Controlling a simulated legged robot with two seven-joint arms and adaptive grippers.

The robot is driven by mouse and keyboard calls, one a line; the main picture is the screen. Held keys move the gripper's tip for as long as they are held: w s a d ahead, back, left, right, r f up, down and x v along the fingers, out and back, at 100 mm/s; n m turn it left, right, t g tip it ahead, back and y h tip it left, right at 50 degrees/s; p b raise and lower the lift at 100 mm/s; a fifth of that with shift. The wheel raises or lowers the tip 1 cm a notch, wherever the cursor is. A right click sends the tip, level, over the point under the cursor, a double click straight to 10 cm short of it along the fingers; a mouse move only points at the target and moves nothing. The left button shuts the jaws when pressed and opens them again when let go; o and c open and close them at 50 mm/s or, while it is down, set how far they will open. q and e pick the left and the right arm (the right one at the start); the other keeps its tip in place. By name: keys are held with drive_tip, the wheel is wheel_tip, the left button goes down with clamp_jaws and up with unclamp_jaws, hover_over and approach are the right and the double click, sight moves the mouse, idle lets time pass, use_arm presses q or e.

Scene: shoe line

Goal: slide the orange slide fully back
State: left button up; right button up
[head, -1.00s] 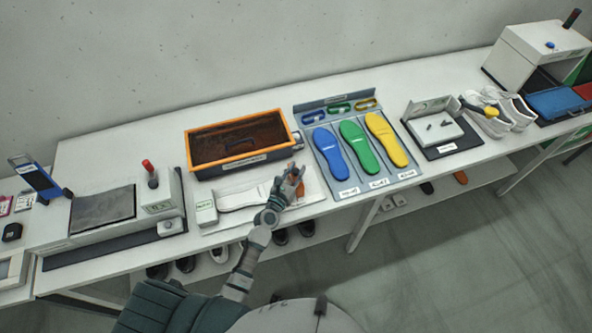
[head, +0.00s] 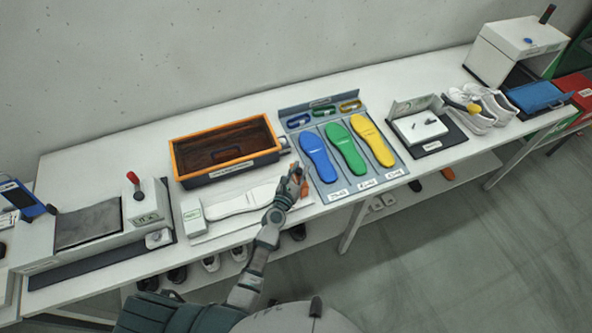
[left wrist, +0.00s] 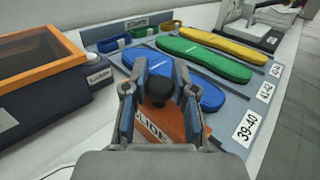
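The orange slide (left wrist: 190,126), lettered on its face, lies under my left gripper (left wrist: 160,72) in the left wrist view. A black knob (left wrist: 158,92) stands up from it and fills the gap between the two fingers, which look closed on it. In the head view my left gripper (head: 294,172) is at the right end of the white fixture (head: 235,222), and a bit of the orange slide (head: 304,188) shows beside it. The white insole shape (head: 240,201) lies left of it. The fingers and palm hide part of the slide. My right gripper is not in view.
The insole tray (head: 322,187) with blue, green and yellow insoles is close to the right. An orange-rimmed dark bin (head: 277,143) stands behind. A small white box (head: 193,217) is at the fixture's left end.

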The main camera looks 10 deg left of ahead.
use_arm(q)
drive_tip(key=o, duration=0.4)
drive_tip(key=shift+a, duration=0.1)
drive_tip(key=shift+d, duration=0.45)
drive_tip(key=shift+s+d, duration=0.1)
drive_tip(key=shift+s, duration=0.35)
drive_tip(key=s+a, duration=0.1)
drive_tip(key=s, duration=0.2)
drive_tip(key=s+a, duration=0.1)
drive_tip(key=s, duration=0.2)
drive_tip(key=s+a, duration=0.1)
drive_tip(key=s, duration=0.3)
drive_tip(key=shift+s+d, duration=0.1)
drive_tip(key=shift+s, duration=0.25)
drive_tip(key=shift+d, duration=0.45)
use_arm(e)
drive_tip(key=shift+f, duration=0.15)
